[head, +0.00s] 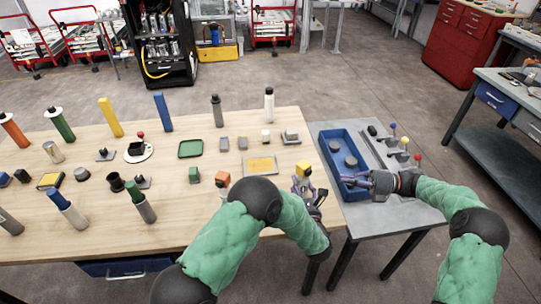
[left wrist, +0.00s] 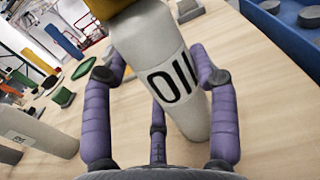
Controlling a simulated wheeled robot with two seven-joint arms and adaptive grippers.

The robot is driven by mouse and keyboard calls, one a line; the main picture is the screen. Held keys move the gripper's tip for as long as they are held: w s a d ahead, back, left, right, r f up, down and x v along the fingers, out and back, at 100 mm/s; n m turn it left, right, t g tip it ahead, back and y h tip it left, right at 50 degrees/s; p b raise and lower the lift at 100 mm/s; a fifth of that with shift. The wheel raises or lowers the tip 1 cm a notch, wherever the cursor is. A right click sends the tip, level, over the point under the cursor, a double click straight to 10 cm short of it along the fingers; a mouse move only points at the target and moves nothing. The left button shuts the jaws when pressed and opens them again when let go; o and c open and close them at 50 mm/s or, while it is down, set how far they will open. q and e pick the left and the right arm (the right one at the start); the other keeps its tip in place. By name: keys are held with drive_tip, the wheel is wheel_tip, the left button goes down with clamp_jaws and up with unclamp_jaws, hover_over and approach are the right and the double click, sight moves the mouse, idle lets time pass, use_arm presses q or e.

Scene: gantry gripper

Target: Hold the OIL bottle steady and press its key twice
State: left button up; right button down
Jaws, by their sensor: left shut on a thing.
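The OIL bottle (head: 302,184) has a pale body and a yellow top, and it stands near the table's right front edge. In the left wrist view its label reads OIL on the light grey body (left wrist: 172,82); its upper end runs out of the picture. My left gripper (head: 312,198) is shut on the bottle, and its purple fingers (left wrist: 160,90) lie on both sides of the body. The key cannot be made out in either view. My right gripper (head: 358,181) is at the blue tray, right of the bottle; its finger opening is too small to tell.
The blue tray (head: 325,150) holds grey round pieces on a grey side table (head: 385,212). Levers with coloured knobs (head: 404,141) stand beside it. Another labelled bottle (left wrist: 40,130) is close by in the left wrist view.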

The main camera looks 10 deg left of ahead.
use_arm(q)
drive_tip(key=shift+f, duration=0.2)
drive_tip(key=o, duration=1.5)
drive_tip(key=shift+r, duration=0.1)
